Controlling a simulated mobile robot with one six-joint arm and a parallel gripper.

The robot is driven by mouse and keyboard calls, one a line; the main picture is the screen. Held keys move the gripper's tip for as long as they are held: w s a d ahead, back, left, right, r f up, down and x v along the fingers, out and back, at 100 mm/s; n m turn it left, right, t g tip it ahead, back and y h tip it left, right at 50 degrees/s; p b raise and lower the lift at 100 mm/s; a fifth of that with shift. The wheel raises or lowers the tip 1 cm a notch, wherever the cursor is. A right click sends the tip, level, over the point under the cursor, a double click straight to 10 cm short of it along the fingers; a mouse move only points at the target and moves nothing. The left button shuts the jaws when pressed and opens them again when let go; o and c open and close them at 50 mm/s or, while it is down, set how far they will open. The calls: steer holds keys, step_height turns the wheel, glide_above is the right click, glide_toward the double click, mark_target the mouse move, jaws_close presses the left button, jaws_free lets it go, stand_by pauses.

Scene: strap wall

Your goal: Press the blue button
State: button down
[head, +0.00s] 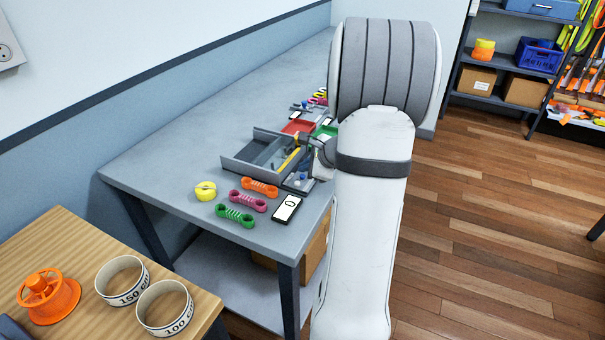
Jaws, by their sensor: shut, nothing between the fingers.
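A small grey box (295,187) stands near the front edge of the grey table. A small blue spot on it, probably the blue button (302,177), shows just left of my gripper. My gripper (318,172) is at the end of my large white and grey arm, close above the box's right side. It is shut with nothing in it. I cannot tell whether it touches the button. My arm hides part of the table behind it.
A grey open tray (240,165) lies left of the box. Orange (259,187), pink (248,201) and green (235,216) links, a yellow piece (205,191) and a black-framed card (287,208) lie nearby. A wooden table (70,245) with rings stands at front left.

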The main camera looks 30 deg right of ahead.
steer(key=shift+r, duration=0.1)
step_height(320, 180, up, 5)
steer(key=p, duration=0.3)
steer(key=shift+p, duration=0.35)
stand_by(0.8)
steer(key=s+a+r+n+g+y, duration=0.1)
steer(key=a+r+n, duration=0.1)
steer(key=a+n, duration=0.35)
steer(key=s+a+r+n+g+y, duration=0.1)
steer(key=s+a+r+n, duration=0.1)
steer(key=a, duration=0.6)
steer(key=s+a+r+n+g+h, duration=0.1)
steer(key=s+a+n+g+h, duration=0.1)
steer(key=s+a+n, duration=0.4)
steer(key=s+a+r+n+g+h, duration=0.1)
steer(key=s+a+n+g+h, duration=0.1)
steer(key=s+a+n, duration=0.4)
steer(key=shift+s+a+r+n, duration=0.25)
steer(key=shift+s+n, duration=2.3)
steer(key=shift+s, duration=0.85)
